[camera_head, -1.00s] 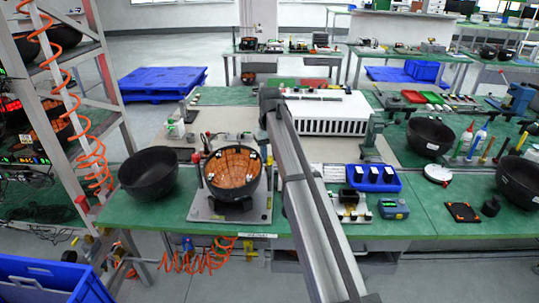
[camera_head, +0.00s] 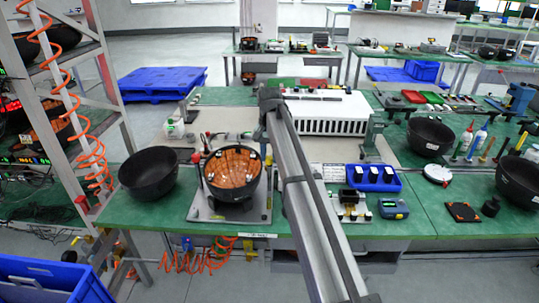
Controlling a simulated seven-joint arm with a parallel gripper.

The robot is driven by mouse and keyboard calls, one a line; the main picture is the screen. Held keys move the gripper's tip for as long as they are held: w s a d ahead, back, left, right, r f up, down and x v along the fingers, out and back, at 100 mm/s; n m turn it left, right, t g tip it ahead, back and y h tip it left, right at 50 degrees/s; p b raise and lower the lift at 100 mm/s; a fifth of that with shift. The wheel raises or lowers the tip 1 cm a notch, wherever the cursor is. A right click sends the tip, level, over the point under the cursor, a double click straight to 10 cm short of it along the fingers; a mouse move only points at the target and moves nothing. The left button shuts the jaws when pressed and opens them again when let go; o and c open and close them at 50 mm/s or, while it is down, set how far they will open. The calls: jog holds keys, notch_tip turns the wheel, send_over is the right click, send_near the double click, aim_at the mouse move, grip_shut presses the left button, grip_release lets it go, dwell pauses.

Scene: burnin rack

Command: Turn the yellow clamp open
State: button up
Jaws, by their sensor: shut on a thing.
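The fixture (camera_head: 202,211) is a grey plate on the near green bench. It carries a dark round bowl (camera_head: 231,174) with an orange inside and small white pieces around its rim. My arm comes up from the bottom and bends over behind the fixture. My gripper (camera_head: 261,142) is a small dark shape at the back right of the bowl, partly hidden by my own arm. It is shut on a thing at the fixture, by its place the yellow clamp. The clamp itself is too small and covered to make out, and its angle cannot be told.
A black bowl (camera_head: 149,174) stands just left of the fixture. A blue tray (camera_head: 391,185) with dark blocks and a small teal device (camera_head: 393,208) lie right of my arm. A white slotted case (camera_head: 335,113) stands behind. A metal shelf rack with an orange coiled hose is at left.

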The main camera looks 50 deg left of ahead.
aim_at(270, 157)
dwell(0.3)
jog(key=o, duration=1.1)
jog(key=shift+c, duration=0.2)
notch_tip(270, 157, up, 14)
jog(key=shift+f, duration=0.1)
